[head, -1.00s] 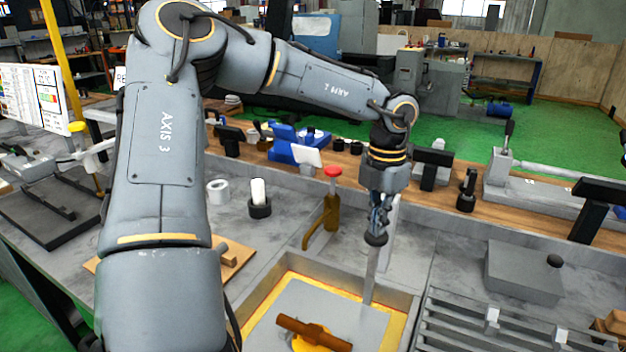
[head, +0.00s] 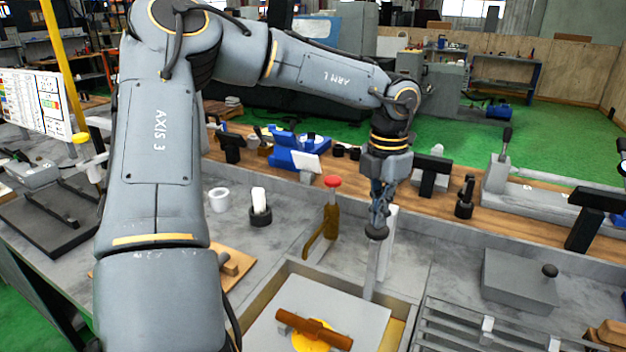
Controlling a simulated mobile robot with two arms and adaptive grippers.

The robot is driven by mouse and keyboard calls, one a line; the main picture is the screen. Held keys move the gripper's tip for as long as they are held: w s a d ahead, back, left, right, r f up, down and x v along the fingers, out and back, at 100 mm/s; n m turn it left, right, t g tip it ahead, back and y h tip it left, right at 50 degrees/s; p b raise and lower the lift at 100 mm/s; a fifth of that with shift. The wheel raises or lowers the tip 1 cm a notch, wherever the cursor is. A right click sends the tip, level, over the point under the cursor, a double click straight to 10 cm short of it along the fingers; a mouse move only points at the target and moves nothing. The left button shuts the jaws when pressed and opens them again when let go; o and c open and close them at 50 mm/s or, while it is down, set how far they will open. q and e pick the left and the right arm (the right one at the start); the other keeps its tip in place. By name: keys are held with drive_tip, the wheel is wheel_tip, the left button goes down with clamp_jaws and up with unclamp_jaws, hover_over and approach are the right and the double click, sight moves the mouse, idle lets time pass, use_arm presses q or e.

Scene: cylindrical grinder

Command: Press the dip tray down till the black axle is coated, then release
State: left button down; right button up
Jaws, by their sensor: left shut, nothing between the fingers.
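The dip tray is a light grey plate (head: 350,310) in a recessed well at the bottom centre. A pale upright post (head: 371,266) rises from its right side to a dark round knob (head: 376,232). My left gripper (head: 379,218) is shut, empty, and points down right at the knob; I cannot tell whether it touches. A reddish-brown bar (head: 318,329) lies across a yellow disc (head: 303,345) in the plate's middle. I see no clearly black axle; whether this bar is it I cannot tell. My right gripper is not in view.
A red-topped brown lever (head: 328,222) stands behind the well. A black cup with a white cylinder (head: 260,208) and a white roll (head: 218,199) stand left. A slotted grey rack (head: 470,332) and grey block (head: 518,281) lie right. My left arm hides the left front.

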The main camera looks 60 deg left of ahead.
use_arm(q)
wheel_tip(320, 180, up, 7)
drive_tip(key=p, duration=0.4)
idle(0.8)
drive_tip(key=shift+r, duration=0.1)
idle(0.5)
